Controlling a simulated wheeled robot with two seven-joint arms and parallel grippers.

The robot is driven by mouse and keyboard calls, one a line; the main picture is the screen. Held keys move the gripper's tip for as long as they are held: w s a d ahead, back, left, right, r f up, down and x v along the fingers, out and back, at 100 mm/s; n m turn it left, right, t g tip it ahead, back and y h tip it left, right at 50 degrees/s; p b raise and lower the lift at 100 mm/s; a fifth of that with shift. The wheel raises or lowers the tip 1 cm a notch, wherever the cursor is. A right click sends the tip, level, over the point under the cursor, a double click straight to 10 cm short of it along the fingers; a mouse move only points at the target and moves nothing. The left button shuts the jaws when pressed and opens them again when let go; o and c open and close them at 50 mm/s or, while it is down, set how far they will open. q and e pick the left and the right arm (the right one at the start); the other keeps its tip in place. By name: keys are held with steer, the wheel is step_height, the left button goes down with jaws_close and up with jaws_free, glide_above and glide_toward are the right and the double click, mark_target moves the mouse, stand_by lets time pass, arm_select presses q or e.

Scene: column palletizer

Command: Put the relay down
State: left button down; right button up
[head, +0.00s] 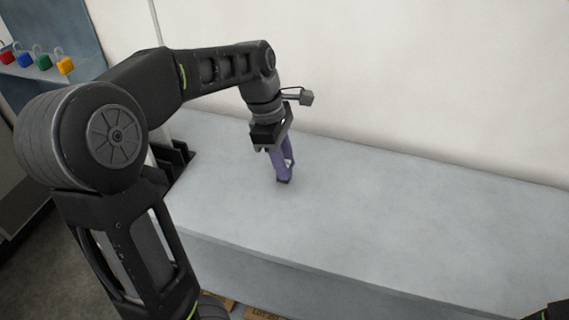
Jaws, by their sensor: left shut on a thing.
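My left gripper (284,175) reaches down over the grey bench (400,220), toward the left part of its top. Its purple fingers are shut on a small dark block, the relay (284,181), at their tips. The fingers hide most of the relay. It is at or just above the bench surface; I cannot tell whether it touches. My right gripper is not in view; only a bit of dark arm shows in the bottom right corner.
A dark slotted rack (172,158) stands on the bench left of the gripper. A white wall runs behind. The bench right of the gripper is clear. Cardboard (262,313) shows below the front edge.

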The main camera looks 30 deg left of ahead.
arm_select(q)
steer(key=shift+f, duration=0.45)
steer(key=shift+f, duration=0.1)
steer(key=c, duration=1.1)
jaws_free()
steer(key=shift+c, duration=0.2)
steer(key=p+v, duration=0.3)
steer(key=v, duration=0.9)
steer(key=shift+p, duration=0.4)
steer(key=shift+o, duration=0.5)
